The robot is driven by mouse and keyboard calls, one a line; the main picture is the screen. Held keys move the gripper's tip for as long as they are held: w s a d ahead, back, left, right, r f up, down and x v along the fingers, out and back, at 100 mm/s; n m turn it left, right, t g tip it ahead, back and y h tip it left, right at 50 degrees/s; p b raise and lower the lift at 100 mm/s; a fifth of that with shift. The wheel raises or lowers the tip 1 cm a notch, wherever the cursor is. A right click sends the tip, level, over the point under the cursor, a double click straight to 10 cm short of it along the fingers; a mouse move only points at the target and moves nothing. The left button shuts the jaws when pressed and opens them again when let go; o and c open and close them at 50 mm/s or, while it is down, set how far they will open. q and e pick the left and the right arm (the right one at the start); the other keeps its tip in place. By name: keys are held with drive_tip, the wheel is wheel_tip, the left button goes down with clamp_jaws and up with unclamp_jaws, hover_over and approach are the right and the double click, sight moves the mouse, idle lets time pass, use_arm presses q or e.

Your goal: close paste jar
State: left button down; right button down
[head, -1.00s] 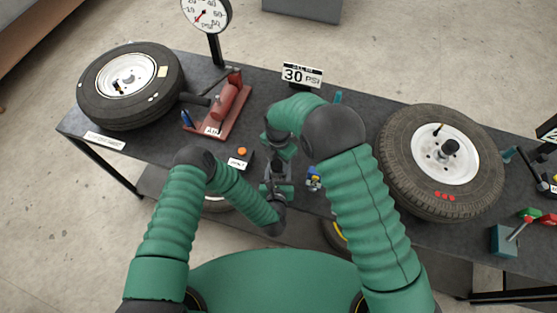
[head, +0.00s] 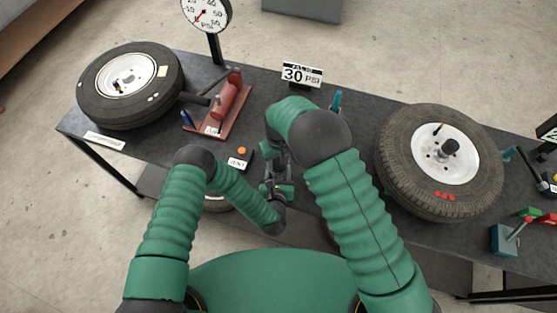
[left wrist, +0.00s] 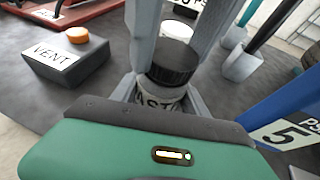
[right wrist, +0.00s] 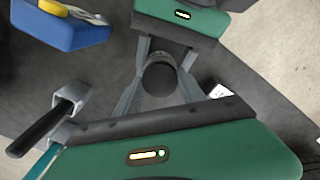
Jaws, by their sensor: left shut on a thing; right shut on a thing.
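The paste jar (left wrist: 162,101) stands upright in the left wrist view, its white label partly hidden by my left gripper. Its black lid (left wrist: 174,62) sits on top of it; I cannot tell how tightly. The lid also shows from above in the right wrist view (right wrist: 158,78). My left gripper (left wrist: 165,92) is shut around the jar's body. My right gripper (right wrist: 158,85) is shut on the lid, its fingers on either side. In the head view my right gripper (head: 277,172) and the arms hide the jar.
A VENT box (head: 240,158) with an orange button stands left of the grippers. A red pump (head: 229,100) is behind it. Wheels lie at the left (head: 130,85) and right (head: 440,160). A 30 PSI sign (head: 302,75) stands at the back. A blue block (right wrist: 70,30) is close by.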

use_arm(q)
drive_tip(key=shift+s+f, duration=0.1)
use_arm(e)
drive_tip(key=c, duration=0.7)
unclamp_jaws()
drive_tip(key=shift+r, duration=2.3)
drive_tip(key=shift+c, duration=0.2)
